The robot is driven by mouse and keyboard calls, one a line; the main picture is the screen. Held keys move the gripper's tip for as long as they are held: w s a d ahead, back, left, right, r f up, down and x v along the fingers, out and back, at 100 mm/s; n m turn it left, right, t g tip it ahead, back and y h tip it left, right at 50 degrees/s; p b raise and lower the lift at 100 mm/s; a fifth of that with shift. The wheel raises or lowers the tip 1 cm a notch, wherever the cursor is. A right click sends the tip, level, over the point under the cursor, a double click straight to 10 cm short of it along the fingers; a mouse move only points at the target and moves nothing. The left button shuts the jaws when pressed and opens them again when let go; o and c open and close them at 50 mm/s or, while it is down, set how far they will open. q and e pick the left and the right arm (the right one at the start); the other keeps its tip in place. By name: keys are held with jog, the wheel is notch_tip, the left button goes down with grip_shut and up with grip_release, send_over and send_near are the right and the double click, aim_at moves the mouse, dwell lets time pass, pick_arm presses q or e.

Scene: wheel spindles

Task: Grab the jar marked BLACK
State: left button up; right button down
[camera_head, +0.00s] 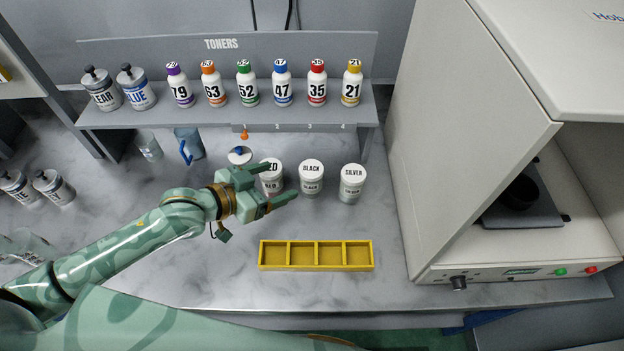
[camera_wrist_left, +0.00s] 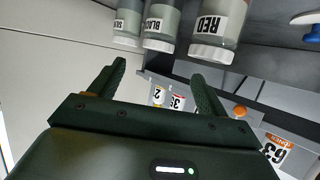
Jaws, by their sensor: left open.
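The jar marked BLACK (camera_head: 311,181) is a white-lidded jar standing on the marble counter, between the RED jar (camera_head: 271,181) and the SILVER jar (camera_head: 352,184). My left gripper (camera_head: 281,182) is open and reaches in from the left. Its fingers overlap the RED jar in the head view, just left of the BLACK jar, with nothing visibly held. In the left wrist view the BLACK jar (camera_wrist_left: 161,24) appears upside down beyond the open fingers, between the SILVER jar (camera_wrist_left: 130,22) and the RED jar (camera_wrist_left: 217,28). My right gripper is out of view.
A yellow four-slot tray (camera_head: 316,267) lies in front of the jars. A toner shelf (camera_head: 230,118) with several numbered bottles stands behind. A large grey machine (camera_head: 480,150) blocks the right. A blue cup (camera_head: 189,144) stands at back left.

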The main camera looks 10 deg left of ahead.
aim_at(311, 168)
pick_arm(q)
jog(key=b+x, duration=0.1)
jog(key=x, duration=0.8)
jog(key=shift+s+d+b, duration=0.1)
jog(key=shift+d+b, duration=0.05)
jog(key=shift+b, duration=0.15)
jog(key=shift+r, duration=0.1)
jog(key=shift+c, duration=1)
jog(key=c, duration=1.4)
jog(key=shift+o, duration=0.2)
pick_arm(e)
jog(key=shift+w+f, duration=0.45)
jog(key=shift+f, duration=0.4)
pick_arm(q)
jog(key=shift+r, duration=0.1)
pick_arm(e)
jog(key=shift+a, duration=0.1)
